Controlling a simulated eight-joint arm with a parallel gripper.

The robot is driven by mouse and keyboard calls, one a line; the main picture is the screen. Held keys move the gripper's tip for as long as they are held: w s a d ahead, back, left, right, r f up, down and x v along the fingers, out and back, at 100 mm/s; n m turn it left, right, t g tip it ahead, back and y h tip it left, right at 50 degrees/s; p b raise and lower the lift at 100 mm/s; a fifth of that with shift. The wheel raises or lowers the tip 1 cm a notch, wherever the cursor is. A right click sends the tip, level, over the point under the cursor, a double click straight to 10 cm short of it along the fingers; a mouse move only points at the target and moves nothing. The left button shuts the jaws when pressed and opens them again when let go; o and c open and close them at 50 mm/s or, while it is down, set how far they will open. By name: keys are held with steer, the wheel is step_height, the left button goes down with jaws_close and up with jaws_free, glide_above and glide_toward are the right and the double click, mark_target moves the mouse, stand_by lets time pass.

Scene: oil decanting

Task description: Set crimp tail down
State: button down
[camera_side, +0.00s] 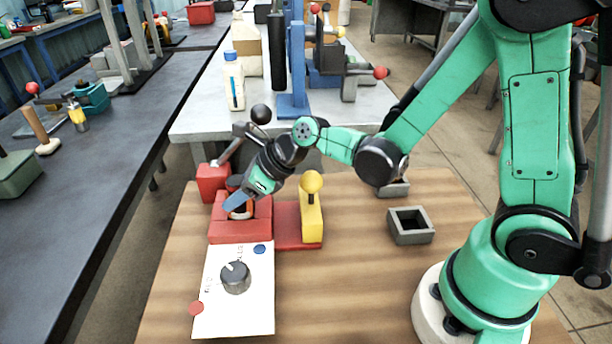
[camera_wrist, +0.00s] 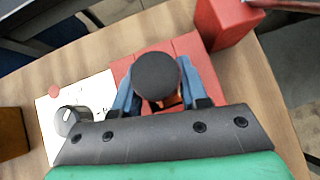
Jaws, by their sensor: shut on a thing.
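My gripper (camera_side: 238,203) reaches down at a slant over the red block (camera_side: 240,232) on the wooden table. In the wrist view its two blue fingers (camera_wrist: 165,98) are closed on both sides of a dark, round-topped piece (camera_wrist: 157,75). I take this piece for the crimp tail, though its lower part is hidden. A little orange-red shows below its top. In the side view the fingers partly cover it, and I cannot tell whether it touches the red block.
A yellow post with a ball top (camera_side: 312,210) stands right of the red block. A red block with a lever (camera_side: 212,182) stands behind left. A white card with a grey knob (camera_side: 235,278) lies in front. An open grey square box (camera_side: 410,226) is to the right, with bare wood between.

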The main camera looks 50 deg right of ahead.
steer(key=shift+r, duration=0.1)
step_height(320, 180, up, 18)
steer(key=s+a+n+g+y, duration=0.2)
steer(key=s+n+g+y, duration=0.2)
steer(key=s+n+g, duration=0.75)
steer(key=shift+s+d+f+n+t, duration=0.1)
steer(key=shift+s+f+n+t, duration=0.4)
steer(key=shift+f, duration=2.75)
steer(key=shift+s+d+f+n+t, duration=0.2)
steer(key=shift+s+f, duration=0.55)
steer(key=shift+f, duration=2.45)
steer(key=shift+s+a+f+n+t, duration=0.1)
steer(key=shift+s+f+n+t, duration=0.3)
steer(key=shift+f, duration=2.85)
steer(key=shift+s, duration=0.25)
steer(key=shift+c, duration=2.3)
jaws_free()
steer(key=shift+d+r, duration=0.1)
